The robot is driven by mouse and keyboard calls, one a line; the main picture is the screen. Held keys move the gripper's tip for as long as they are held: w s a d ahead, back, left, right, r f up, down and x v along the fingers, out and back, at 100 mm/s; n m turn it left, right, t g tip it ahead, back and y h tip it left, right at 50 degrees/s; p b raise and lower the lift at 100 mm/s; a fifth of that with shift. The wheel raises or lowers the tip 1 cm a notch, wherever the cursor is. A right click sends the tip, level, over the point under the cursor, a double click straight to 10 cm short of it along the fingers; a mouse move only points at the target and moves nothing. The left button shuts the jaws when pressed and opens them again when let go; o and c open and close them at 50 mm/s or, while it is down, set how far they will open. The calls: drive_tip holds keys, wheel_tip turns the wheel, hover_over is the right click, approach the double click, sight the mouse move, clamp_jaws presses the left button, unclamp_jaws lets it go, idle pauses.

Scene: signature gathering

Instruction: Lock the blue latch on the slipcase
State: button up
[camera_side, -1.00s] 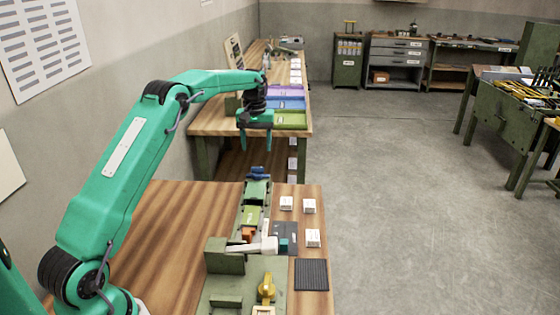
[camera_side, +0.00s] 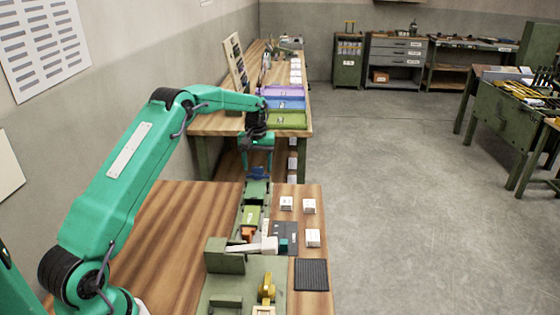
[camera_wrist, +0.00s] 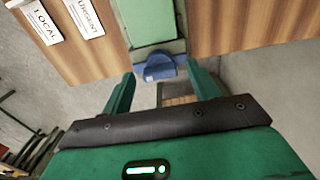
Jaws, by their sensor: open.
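The blue latch (camera_side: 258,173) sits at the far end of the green slipcase (camera_side: 257,189) on the near wooden bench. In the wrist view the latch (camera_wrist: 159,69) is a small rounded blue piece at the end of the slipcase (camera_wrist: 151,22). My gripper (camera_side: 256,164) is open, pointing down at that end. In the wrist view its two green fingers (camera_wrist: 159,74) stand left and right of the latch, with gaps on both sides. I cannot tell whether a finger touches it.
The latch is close to the bench's far edge, with a gap before the far bench. White label blocks (camera_side: 309,206), a dark ridged mat (camera_side: 311,275) and a yellow knob (camera_side: 266,288) are nearer. Purple, blue and green folders (camera_side: 286,120) lie on the far bench.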

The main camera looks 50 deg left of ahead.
drive_tip(key=shift+f, duration=0.1)
drive_tip(key=c, duration=1)
drive_tip(key=shift+m, duration=0.4)
drive_tip(key=m, duration=1.2)
drive_tip(key=shift+m, duration=0.3)
drive_tip(key=m, duration=0.4)
drive_tip(key=shift+m, duration=0.3)
